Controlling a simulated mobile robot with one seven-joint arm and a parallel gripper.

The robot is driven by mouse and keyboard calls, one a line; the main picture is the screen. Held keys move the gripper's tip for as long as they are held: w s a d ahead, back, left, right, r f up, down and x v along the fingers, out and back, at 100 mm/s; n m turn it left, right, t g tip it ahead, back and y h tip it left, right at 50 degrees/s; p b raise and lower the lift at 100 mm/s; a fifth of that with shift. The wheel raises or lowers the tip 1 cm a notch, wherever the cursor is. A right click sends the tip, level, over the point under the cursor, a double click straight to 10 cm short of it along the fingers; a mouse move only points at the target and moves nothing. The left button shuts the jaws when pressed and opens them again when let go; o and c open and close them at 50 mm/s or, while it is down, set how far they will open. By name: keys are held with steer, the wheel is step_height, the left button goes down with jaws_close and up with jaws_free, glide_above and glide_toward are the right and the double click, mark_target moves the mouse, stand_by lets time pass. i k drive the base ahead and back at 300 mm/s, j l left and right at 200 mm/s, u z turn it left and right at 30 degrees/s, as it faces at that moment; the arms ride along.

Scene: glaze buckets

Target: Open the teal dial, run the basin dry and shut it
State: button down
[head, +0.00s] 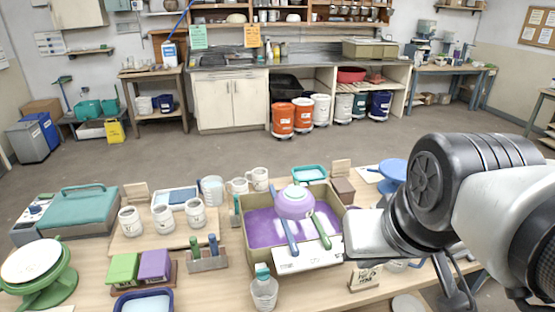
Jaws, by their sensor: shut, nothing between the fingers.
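The basin (236,228) is a tan box on the table, holding purple glaze (262,231). A purple bowl (295,203) is in or over it. A blue-handled tool and a green-handled tool lean across the basin towards its front. A small teal piece (262,269), probably the teal dial, shows at the front left of the basin, just above a clear jar (264,292); its setting is too small to read. My gripper (366,235) is shut and empty, right of the basin's front corner. Its fingertips are not clearly visible.
A tool rack (207,261), green and purple blocks (139,266) and a blue tray (145,303) stand left of the jar. Several white cups (162,217) stand further back. A small sign (365,278) stands below my gripper. The floor behind the table is clear.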

mark_target(262, 275)
steer(key=u, duration=0.65)
steer(key=j+z, duration=0.2)
steer(key=i+j, duration=0.15)
